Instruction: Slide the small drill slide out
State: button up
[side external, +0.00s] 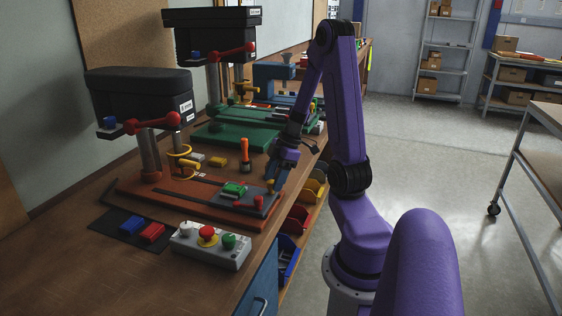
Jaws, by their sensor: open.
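The nearer, lower drill press (140,88) has a black head, a grey column and an orange-red base (185,206). A dark grey slide plate (232,203) lies on the right part of that base, with a green block (234,188) and a red knob (258,202) on it. It looks like the small drill slide. My gripper (272,184) is open and points down near the slide's far right end, close to an orange-tan piece there. I cannot tell whether it touches that piece. The fingertips are small and partly hidden.
A taller drill press (212,40) with a green base (240,138) stands behind. An orange-handled screwdriver (245,150) stands upright near my gripper. A button box (210,246) sits in front, beside a dark mat with blue and red blocks. Colored bins (289,255) line the bench's right side.

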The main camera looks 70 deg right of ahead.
jog(key=v, duration=1.7)
jog(key=w+a+f+n+g, duration=0.1)
jog(key=w+a+f+g, duration=0.1)
jog(key=a, duration=0.7)
jog(key=w+a+f+g, duration=0.1)
jog(key=w+a, duration=0.2)
jog(key=a, duration=0.7)
jog(key=s+a+f+n+h, duration=0.1)
jog(key=s+a+f, duration=0.1)
jog(key=s+a, duration=0.4)
jog(key=s+a+f+n+h, duration=0.1)
jog(key=s+a+f, duration=0.1)
jog(key=s+a, duration=0.4)
jog(key=a, duration=0.3)
jog(key=shift+s+a+f+n+h, duration=0.3)
jog(key=shift+s+a+f+h, duration=0.1)
jog(key=shift+w, duration=0.15)
jog(key=shift+c, duration=0.4)
